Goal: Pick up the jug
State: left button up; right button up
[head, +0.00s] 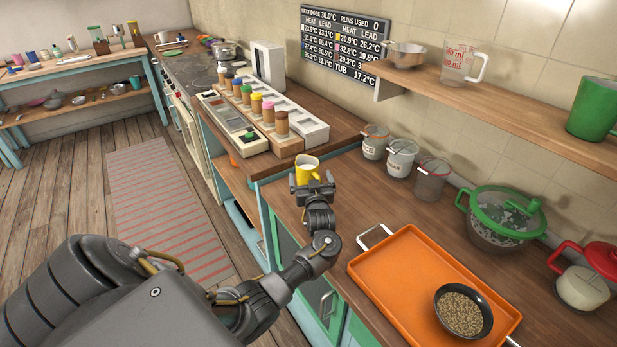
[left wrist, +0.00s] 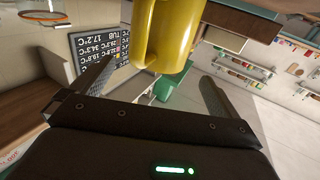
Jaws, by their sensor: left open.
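The yellow jug (head: 307,167) has a pale inside and stands upright near the left edge of the wooden counter, just in front of the long rack. My left gripper (head: 314,187) is open on the near side of it and hides its lower part in the head view. In the left wrist view the jug (left wrist: 165,35) shows large and close, beyond the open fingers (left wrist: 153,88) and roughly in line with the gap between them. I cannot tell whether a finger touches it. My right gripper is not in view.
An orange tray (head: 395,270) with a dark bowl of grain (head: 463,310) lies nearer on the counter. Lidded jars (head: 402,157) line the wall. A bottle rack (head: 270,115) stands behind the jug. A clear measuring jug (head: 460,62) and green mug (head: 594,108) sit on the shelf.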

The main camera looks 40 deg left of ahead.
aim_at(309, 171)
pick_arm(q)
jog(key=x, duration=0.4)
jog(key=shift+w+a+p, duration=0.25)
jog(key=shift+p, duration=0.05)
jog(key=c, duration=2)
